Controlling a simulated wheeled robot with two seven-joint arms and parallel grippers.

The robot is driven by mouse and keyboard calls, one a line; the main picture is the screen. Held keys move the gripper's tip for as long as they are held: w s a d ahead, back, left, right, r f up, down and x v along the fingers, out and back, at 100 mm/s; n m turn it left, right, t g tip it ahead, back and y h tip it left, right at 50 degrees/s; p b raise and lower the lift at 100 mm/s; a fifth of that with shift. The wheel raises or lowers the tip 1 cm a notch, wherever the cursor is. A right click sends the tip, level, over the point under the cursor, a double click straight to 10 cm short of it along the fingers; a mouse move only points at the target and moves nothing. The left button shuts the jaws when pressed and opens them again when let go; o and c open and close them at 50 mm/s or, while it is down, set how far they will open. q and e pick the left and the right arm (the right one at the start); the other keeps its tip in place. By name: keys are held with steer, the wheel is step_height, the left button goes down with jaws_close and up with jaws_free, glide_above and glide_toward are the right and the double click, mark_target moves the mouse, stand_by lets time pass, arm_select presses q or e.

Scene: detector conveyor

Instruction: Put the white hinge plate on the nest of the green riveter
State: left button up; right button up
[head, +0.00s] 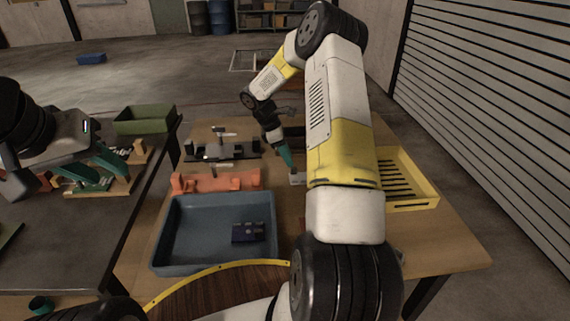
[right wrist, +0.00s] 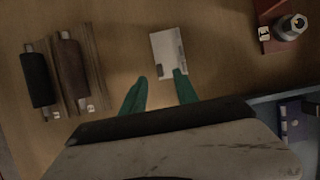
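The white hinge plate (right wrist: 167,48) lies flat on the wooden table in the right wrist view. In the head view it is a small pale piece (head: 297,179), partly hidden by my right arm. My right gripper (right wrist: 160,76) is open at the plate's near edge. One green fingertip overlaps a corner of the plate; I cannot tell whether it touches. My left gripper (head: 94,170) is over the dark table at the left, its fingers apart and no held object visible. I cannot clearly pick out the green riveter or its nest.
An orange fixture (head: 215,181) and a grey-black fixture (head: 215,151) stand left of the plate. A blue tray (head: 170,240) holds a dark blue box (head: 248,233). A yellow tray (head: 412,180) is at the right. Dark rollers (right wrist: 38,78) lie left in the wrist view.

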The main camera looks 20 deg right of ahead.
mark_target(303, 175)
steer(key=x, duration=0.5)
steer(key=shift+a+f, duration=0.2)
steer(key=shift+f, duration=0.1)
steer(key=shift+c, duration=0.3)
jaws_close()
stand_by(0.8)
